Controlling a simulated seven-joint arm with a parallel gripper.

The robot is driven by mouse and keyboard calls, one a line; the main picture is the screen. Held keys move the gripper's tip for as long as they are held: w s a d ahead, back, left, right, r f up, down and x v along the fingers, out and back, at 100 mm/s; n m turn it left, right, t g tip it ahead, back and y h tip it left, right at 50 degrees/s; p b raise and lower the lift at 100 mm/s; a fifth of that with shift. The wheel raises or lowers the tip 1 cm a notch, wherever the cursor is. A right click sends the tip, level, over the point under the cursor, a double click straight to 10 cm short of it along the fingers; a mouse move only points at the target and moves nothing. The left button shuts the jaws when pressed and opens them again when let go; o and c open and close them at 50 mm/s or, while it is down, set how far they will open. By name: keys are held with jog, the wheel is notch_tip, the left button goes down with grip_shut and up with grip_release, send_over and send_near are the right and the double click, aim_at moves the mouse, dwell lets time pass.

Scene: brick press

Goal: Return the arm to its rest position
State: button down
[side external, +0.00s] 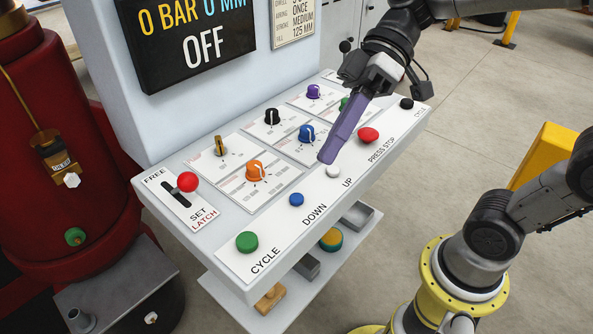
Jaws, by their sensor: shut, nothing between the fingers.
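My gripper (327,158) is shut and empty, its purple fingers pointing down and to the left. The fingertips are over the panel, just above and left of the white UP button (333,171) in the picture. I cannot tell whether they touch anything. The arm reaches in from the upper right. The sloping control panel (225,262) carries a green CYCLE button (247,242), a blue DOWN button (296,199) and a red PRESS STOP button (368,135). The fingers partly hide a green knob (344,103).
A display (190,40) reads "0 BAR", "0 MM" and "OFF". A red-topped lever (187,182) stands at the FREE/SET/LATCH slot. Orange (255,169), blue (306,133), black (272,117) and purple (313,91) knobs rise from the panel. A lower shelf (318,268) holds small blocks.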

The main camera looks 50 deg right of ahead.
jog(key=s+d+f+m+t+h, duration=0.2)
jog(key=s+d+f+m+h, duration=0.1)
jog(key=d, duration=0.5)
jog(key=s+d+f+m+t+h, duration=0.3)
jog(key=d+f+m+h, duration=0.1)
jog(key=d+m+h, duration=0.2)
jog(key=shift+s+d+t+h, duration=0.25)
jog(key=shift+d+h, duration=0.35)
jog(key=shift+d, duration=0.5)
